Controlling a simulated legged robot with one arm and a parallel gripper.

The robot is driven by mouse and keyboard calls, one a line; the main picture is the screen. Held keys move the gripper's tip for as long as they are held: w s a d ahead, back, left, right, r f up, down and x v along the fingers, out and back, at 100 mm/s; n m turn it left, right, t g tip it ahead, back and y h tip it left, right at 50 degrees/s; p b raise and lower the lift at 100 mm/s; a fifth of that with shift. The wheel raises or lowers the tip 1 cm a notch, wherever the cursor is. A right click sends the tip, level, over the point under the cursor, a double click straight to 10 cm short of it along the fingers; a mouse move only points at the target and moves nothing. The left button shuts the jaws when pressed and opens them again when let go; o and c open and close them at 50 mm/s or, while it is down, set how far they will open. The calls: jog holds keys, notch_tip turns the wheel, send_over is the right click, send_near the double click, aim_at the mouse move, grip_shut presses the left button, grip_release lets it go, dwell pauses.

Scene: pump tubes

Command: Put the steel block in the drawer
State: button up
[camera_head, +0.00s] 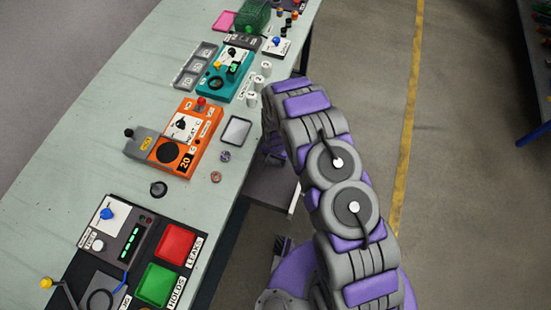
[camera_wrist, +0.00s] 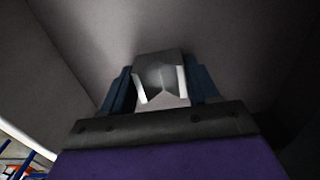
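In the wrist view a grey steel block (camera_wrist: 160,72) sits between the two dark blue fingers of my gripper (camera_wrist: 161,88). The light pads on the fingers appear to touch its sides. Plain grey surfaces surround the block and gripper, like the inside of the drawer (camera_wrist: 75,40). In the head view the grey drawer (camera_head: 268,197) stands out from under the table's right edge, partly hidden by my arm. My gripper and the block are hidden behind the arm there. I cannot tell whether the block touches the drawer floor.
The pale worktable (camera_head: 100,165) carries an orange device (camera_head: 172,142), a teal device (camera_head: 228,77), a small grey tray (camera_head: 236,130) and a dark panel with red and green pads (camera_head: 178,245). Open floor (camera_head: 455,190) lies to the right, with a yellow line.

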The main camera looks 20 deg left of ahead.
aim_at(276, 161)
jog(key=o, duration=0.4)
notch_tip(276, 161, up, 12)
jog(key=p, duration=0.3)
dwell(0.4)
